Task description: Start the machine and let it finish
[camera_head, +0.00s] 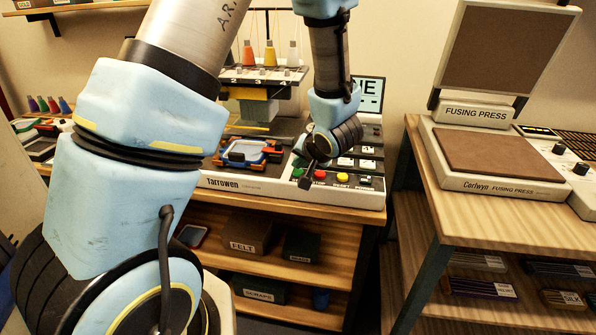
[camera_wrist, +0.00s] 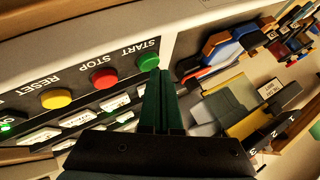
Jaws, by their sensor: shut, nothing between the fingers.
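The Tarrowen machine (camera_head: 224,184) stands on the wooden table, with a button panel at its right end. In the wrist view a green START button (camera_wrist: 149,62), a red STOP button (camera_wrist: 104,79) and a yellow RESET button (camera_wrist: 56,98) sit in a row, their labels upside down. My gripper (camera_wrist: 162,74) is shut and empty, its fingertips right beside the START button; I cannot tell whether they touch it. In the head view my gripper (camera_head: 306,183) is over the panel's left part. A screen (camera_head: 371,95) behind my arm shows only part of a word.
An orange and blue frame (camera_head: 250,152) lies on the machine left of the panel, near thread cones (camera_head: 271,54). A fusing press (camera_head: 500,160) stands on the table at right. Shelves below hold a FELT box (camera_head: 243,236). My arm hides much of the left.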

